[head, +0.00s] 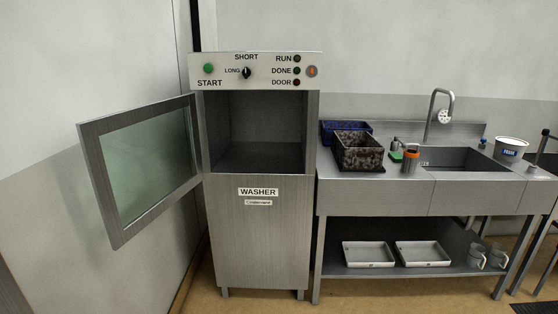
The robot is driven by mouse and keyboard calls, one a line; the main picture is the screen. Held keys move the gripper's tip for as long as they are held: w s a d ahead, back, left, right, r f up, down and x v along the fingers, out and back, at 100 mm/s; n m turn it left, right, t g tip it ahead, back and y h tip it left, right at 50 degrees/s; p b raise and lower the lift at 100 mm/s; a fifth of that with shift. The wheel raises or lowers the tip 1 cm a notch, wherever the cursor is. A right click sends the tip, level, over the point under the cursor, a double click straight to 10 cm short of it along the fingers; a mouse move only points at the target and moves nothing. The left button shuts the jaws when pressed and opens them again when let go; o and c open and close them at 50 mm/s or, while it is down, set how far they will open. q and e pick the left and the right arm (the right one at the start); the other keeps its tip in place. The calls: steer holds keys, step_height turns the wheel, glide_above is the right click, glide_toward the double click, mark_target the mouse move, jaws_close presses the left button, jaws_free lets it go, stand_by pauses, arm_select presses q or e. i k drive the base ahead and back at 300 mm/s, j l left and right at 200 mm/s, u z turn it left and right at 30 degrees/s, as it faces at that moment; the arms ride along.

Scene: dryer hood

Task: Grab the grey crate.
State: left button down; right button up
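A crate with brown and dark blotches over a greyish base (358,151) stands upright on the left end of the steel sink counter. It is the only crate here that could be the grey one; the blotches hide most of its colour. A blue crate (335,128) stands behind it, partly hidden. Neither of my grippers shows in the head view.
The washer (262,230) stands left of the counter, its glass door (150,165) swung open to the left and its chamber empty. Right of the crate are an orange-topped container (411,158), the sink (460,158) and a white tub (511,149). Trays (368,254) lie below.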

mark_target(353, 149)
steer(key=i+l+z, duration=0.25)
steer(key=i+l, duration=0.75)
steer(key=l, duration=0.25)
steer(key=i+l+z, duration=0.25)
steer(key=i+l, duration=0.8)
steer(key=i, duration=0.05)
